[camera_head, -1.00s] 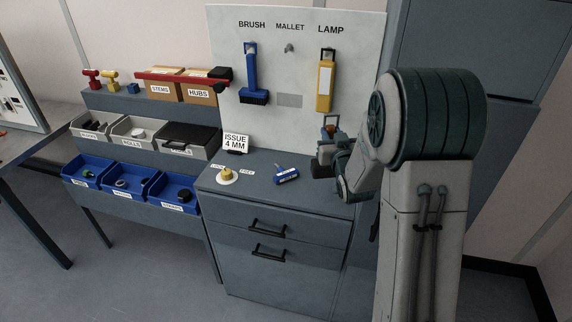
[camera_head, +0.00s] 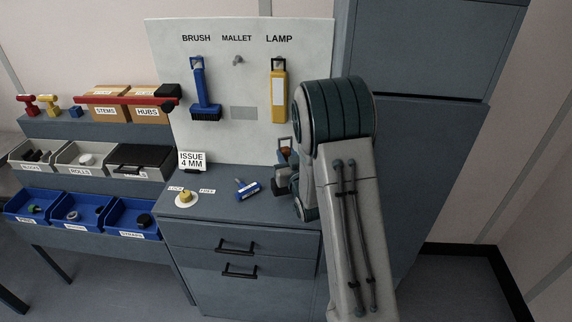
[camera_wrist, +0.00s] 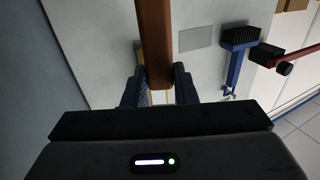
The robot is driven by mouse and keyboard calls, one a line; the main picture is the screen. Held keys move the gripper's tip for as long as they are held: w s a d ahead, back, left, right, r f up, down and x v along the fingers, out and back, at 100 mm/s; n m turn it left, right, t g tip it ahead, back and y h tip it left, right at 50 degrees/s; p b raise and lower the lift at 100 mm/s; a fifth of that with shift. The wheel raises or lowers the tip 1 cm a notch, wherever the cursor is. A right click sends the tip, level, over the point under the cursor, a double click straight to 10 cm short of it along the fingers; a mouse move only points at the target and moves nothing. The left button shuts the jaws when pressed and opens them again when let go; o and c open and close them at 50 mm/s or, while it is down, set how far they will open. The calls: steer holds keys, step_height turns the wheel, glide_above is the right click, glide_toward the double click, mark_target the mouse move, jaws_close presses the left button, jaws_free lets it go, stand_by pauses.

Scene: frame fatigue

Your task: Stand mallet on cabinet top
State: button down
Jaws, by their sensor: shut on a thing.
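My gripper (camera_wrist: 160,88) is shut on a brown handle (camera_wrist: 155,40), which appears to be the mallet's. In the head view, the handle's brown upper part (camera_head: 282,151) with a dark loop shows above my gripper (camera_head: 285,178), at the right side of the cabinet top (camera_head: 220,208). The handle looks roughly upright. The mallet's head is hidden in both views, so I cannot tell whether it touches the cabinet top. The peg (camera_head: 237,59) under the MALLET label on the white board is empty.
A blue brush (camera_head: 205,88) and a yellow lamp (camera_head: 279,88) hang on the board. A blue-handled item (camera_head: 248,188), a yellow knob (camera_head: 185,196) and an ISSUE sign (camera_head: 192,160) occupy the top. A red bar with black end (camera_head: 125,101) lies across boxes left.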

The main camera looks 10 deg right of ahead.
steer(key=shift+f+p, duration=0.35)
steer(key=shift+f, duration=1.35)
steer(key=shift+f+b, duration=0.2)
steer(key=shift+b, duration=0.1)
steer(key=c, duration=1.2)
jaws_free()
steer(key=shift+o, duration=0.2)
steer(key=shift+r, duration=0.2)
steer(key=shift+s+f, duration=0.1)
steer(key=shift+s, duration=0.15)
steer(key=s+p, duration=0.3)
steer(key=s, duration=0.8)
steer(key=shift+s+d, duration=0.15)
steer(key=shift+d, duration=0.3)
